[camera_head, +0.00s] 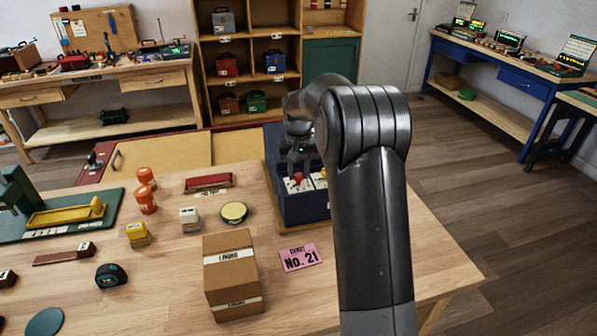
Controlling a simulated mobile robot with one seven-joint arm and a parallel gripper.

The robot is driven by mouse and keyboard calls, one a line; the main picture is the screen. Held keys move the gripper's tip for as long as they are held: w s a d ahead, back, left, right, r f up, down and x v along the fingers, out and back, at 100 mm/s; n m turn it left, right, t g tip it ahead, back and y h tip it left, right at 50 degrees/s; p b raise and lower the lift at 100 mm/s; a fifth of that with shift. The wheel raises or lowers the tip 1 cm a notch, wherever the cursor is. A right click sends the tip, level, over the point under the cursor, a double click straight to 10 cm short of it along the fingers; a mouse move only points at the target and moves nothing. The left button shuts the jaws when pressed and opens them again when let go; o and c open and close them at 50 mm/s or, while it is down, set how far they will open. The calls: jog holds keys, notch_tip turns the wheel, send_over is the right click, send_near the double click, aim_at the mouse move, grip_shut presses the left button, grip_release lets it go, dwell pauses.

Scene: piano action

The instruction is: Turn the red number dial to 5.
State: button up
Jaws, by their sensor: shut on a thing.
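A dark blue box (305,211) stands on the workbench, with a pale panel inside. The red number dial (298,177) is a small red knob on that panel; its numbers are too small to read. My gripper (299,171) comes down over the box from above, fingers pointing down, and is shut on the red dial. My arm covers the right part of the box and some of the panel.
A cardboard box (233,284) and a pink card marked No. 21 (299,257) lie in front of the blue box. Orange containers (146,198), a round yellow-topped tin (234,212) and stamps (189,219) stand to the left. The bench's front right is clear.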

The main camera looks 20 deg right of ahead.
jog(key=n, duration=0.4)
jog(key=shift+n, duration=0.3)
jog(key=n, duration=0.3)
jog(key=shift+n, duration=0.4)
jog(key=n, duration=0.8)
jog(key=shift+r, duration=0.1)
jog(key=n, duration=0.4)
jog(key=shift+n, duration=0.3)
jog(key=n, duration=0.3)
jog(key=shift+n, duration=0.3)
jog(key=n, duration=0.3)
jog(key=shift+n, duration=2.1)
